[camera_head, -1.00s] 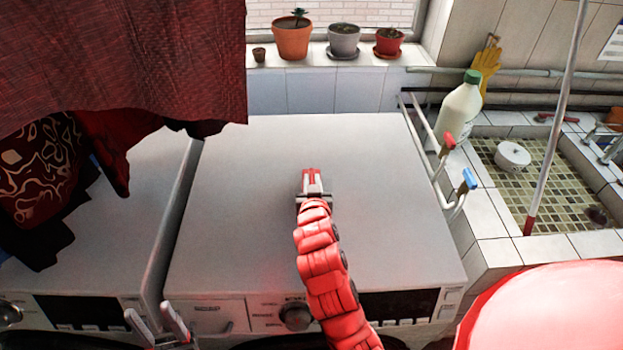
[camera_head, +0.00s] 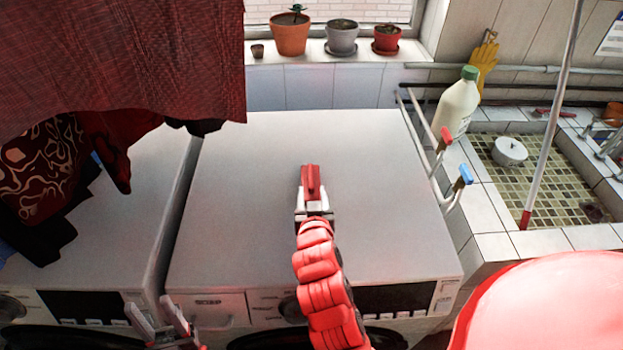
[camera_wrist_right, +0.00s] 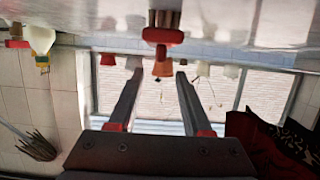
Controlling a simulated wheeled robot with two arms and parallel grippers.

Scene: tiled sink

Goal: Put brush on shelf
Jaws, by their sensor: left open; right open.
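The brush (camera_head: 311,180) is on the grey-white top of the right-hand washing machine (camera_head: 255,200). In the upside-down right wrist view, the brush (camera_wrist_right: 163,36) has a red head, a red handle and pale brown bristles against the machine top. My right gripper (camera_head: 313,207) is open, its fingers pointing at the brush; in the wrist view the brush shows between and beyond the fingertips, not gripped. My left gripper (camera_head: 150,308) is open and empty at the lower left, in front of the machines. A tiled windowsill ledge (camera_head: 330,50) runs along the back; no other shelf is clear.
Potted plants (camera_head: 290,35) stand on the ledge. Dark red cloth (camera_head: 120,60) hangs at the upper left. A white bottle with a green cap (camera_head: 457,103) and faucet-like pipes with red and blue handles stand by the tiled sink (camera_head: 540,195) at right. The machine top around the brush is clear.

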